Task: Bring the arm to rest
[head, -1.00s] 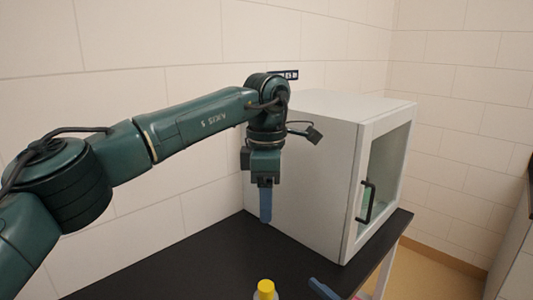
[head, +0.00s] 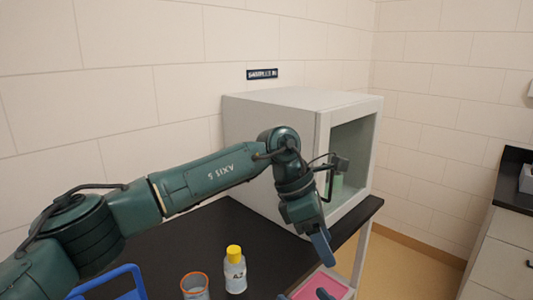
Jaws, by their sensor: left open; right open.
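My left arm (head: 215,175) reaches in from the left across the dark bench. My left gripper (head: 322,248) hangs in the air in front of the white cabinet, with its blue fingers tilted down to the right. It holds nothing that I can see. My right gripper (head: 321,294) shows only as blue fingertips at the bottom edge, below the left one. The rest of the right gripper and its arm are out of view.
The white cabinet (head: 270,128) with a glass door stands on the bench (head: 232,222). A yellow-capped bottle (head: 235,272), an orange-rimmed container (head: 195,286) and a blue rack (head: 112,280) stand at the front. A pink tray (head: 338,287) lies lower right.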

